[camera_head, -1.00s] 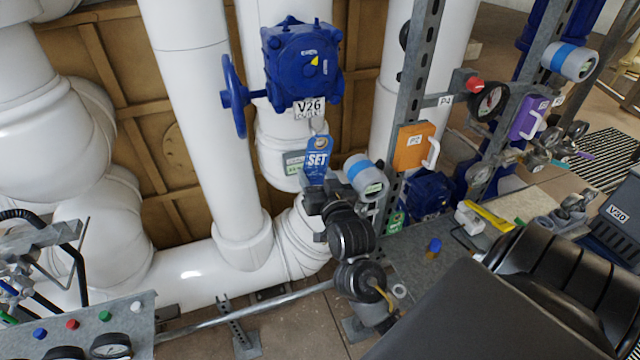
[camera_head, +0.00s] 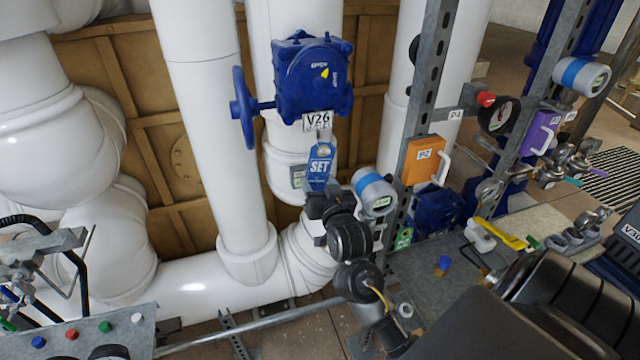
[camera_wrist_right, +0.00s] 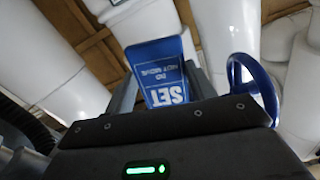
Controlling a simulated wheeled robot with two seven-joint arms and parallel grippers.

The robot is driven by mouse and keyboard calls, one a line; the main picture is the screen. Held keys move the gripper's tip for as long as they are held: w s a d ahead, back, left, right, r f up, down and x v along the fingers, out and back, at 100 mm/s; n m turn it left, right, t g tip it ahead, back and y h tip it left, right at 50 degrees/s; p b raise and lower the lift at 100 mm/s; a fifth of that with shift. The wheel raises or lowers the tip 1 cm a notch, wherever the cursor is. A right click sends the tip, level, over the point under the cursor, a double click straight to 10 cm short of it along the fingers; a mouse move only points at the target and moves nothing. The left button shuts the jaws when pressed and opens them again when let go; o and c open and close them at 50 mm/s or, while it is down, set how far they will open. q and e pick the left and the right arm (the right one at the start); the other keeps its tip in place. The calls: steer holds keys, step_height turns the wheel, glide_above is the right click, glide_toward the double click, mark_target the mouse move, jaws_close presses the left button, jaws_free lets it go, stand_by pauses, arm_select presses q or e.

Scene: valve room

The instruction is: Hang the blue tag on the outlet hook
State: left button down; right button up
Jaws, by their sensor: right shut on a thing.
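The blue tag (camera_head: 320,168), lettered SET, stands upright in my right gripper (camera_head: 322,192), which is shut on its lower part. The tag is just below the V26 OUTLET plate (camera_head: 318,121) on the blue valve gearbox (camera_head: 313,80). The tag's top is close to the plate's lower edge; I cannot tell whether it touches anything there. The hook is not clearly visible. In the right wrist view the blue tag (camera_wrist_right: 158,75) sits between the two fingers, its text upside down. My left gripper is not in view.
A blue handwheel (camera_head: 243,108) stands left of the gearbox. A grey gauge with a blue band (camera_head: 373,192) is close right of my right gripper. An orange box (camera_head: 423,160) is on the metal post. White pipes (camera_head: 205,130) stand behind and to the left.

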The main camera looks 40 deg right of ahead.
stand_by(0.4)
steer(key=o, duration=1)
steer(key=shift+o, duration=0.2)
steer(key=shift+s, duration=0.1)
steer(key=shift+s+a+f, duration=0.1)
steer(key=shift+s+a, duration=0.05)
steer(key=shift+s, duration=0.2)
steer(key=b+v, duration=0.1)
steer(key=v, duration=0.9)
steer(key=shift+w, duration=0.1)
